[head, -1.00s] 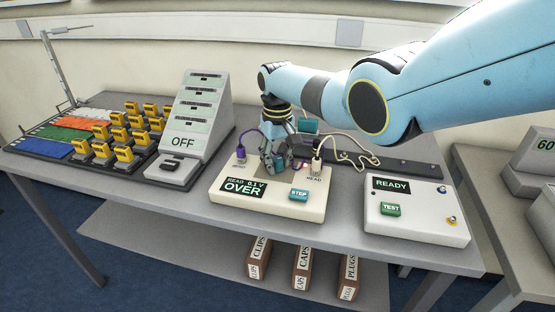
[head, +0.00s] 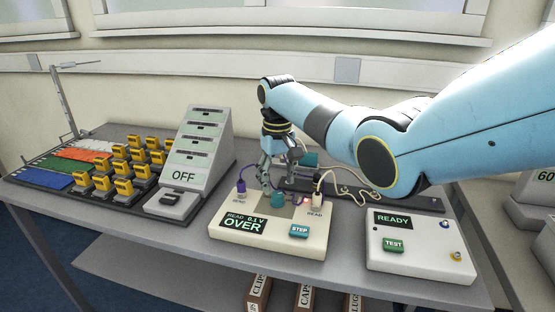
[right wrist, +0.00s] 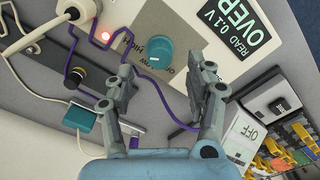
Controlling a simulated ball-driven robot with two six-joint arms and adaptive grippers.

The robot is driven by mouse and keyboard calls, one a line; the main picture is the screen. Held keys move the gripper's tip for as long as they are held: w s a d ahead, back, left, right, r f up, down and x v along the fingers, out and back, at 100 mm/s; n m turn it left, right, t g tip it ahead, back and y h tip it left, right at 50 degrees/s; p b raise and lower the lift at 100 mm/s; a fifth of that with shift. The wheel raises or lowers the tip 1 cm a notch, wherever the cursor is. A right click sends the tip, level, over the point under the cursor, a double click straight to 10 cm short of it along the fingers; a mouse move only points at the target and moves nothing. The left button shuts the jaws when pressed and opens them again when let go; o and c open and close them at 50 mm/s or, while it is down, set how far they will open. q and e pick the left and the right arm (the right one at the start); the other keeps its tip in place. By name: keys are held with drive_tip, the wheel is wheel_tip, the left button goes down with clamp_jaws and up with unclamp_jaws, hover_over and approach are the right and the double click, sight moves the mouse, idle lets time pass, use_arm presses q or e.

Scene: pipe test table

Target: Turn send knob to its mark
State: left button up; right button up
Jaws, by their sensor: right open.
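The teal send knob (head: 278,199) stands on the cream box (head: 262,248), whose display (head: 243,223) reads "READ 0.1 V OVER". In the right wrist view the knob (right wrist: 160,54) sits on a grey plate with partly legible low and high lettering. My right gripper (head: 272,178) is open and empty, just behind and above the knob. In the wrist view its fingertips (right wrist: 160,82) are spread to either side, short of the knob and apart from it. My left gripper is not in view.
A purple plug (head: 241,187) and a white plug (head: 317,200) with cables stand on the box, near a lit red lamp (right wrist: 105,36). The STEP button (head: 299,231) is at the front. A READY box (head: 420,250) is right; an OFF console (head: 197,150) is left.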

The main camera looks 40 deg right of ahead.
sight(278, 194)
wheel_tip(278, 194, up, 7)
drive_tip(key=shift+f, duration=0.15)
idle(0.4)
